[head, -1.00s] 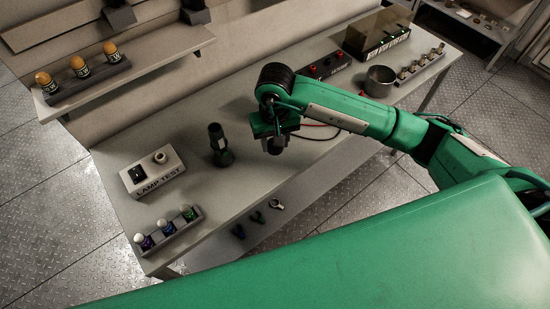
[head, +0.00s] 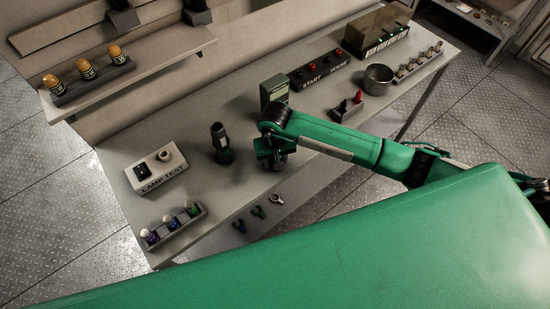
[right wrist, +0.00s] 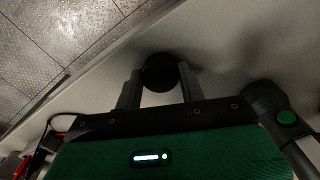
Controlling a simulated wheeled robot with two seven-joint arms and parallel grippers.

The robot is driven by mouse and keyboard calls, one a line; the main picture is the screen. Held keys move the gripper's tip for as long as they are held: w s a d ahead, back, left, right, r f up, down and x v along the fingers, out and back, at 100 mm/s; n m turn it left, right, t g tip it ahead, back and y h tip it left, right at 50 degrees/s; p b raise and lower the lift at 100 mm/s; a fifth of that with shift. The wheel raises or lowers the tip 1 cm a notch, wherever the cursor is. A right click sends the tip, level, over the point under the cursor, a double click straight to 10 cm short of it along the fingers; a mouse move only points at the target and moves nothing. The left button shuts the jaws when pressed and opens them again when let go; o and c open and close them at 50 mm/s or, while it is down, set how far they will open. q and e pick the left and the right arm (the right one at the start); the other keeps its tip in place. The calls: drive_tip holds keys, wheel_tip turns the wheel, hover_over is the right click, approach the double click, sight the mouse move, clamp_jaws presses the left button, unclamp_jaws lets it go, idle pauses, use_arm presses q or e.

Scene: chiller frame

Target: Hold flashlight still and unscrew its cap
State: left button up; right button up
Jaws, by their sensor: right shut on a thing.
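The dark flashlight (head: 221,143) stands upright on the bench, left of my right gripper in the head view. In the right wrist view a dark cylinder with a green button (right wrist: 287,118), which looks like the flashlight, is at the right, apart from the fingers. My right gripper (head: 270,158) is over the bench near its front edge. Its fingers are shut on a small dark round piece, which looks like the cap (right wrist: 159,72). Whether the flashlight's upper end is bare is too small to tell. My left gripper is not in view.
A lamp test box (head: 157,169) and a rack of coloured bulbs (head: 174,225) are at the left. Bare bench surrounds the flashlight.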

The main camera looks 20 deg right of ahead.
drive_tip(key=shift+f, duration=0.2)
drive_tip(key=o, duration=1.1)
drive_tip(key=shift+r, duration=0.15)
drive_tip(key=shift+r, duration=0.2)
drive_tip(key=shift+r+b, duration=2.3)
drive_tip(key=shift+r, duration=3.6)
drive_tip(key=shift+a, duration=0.1)
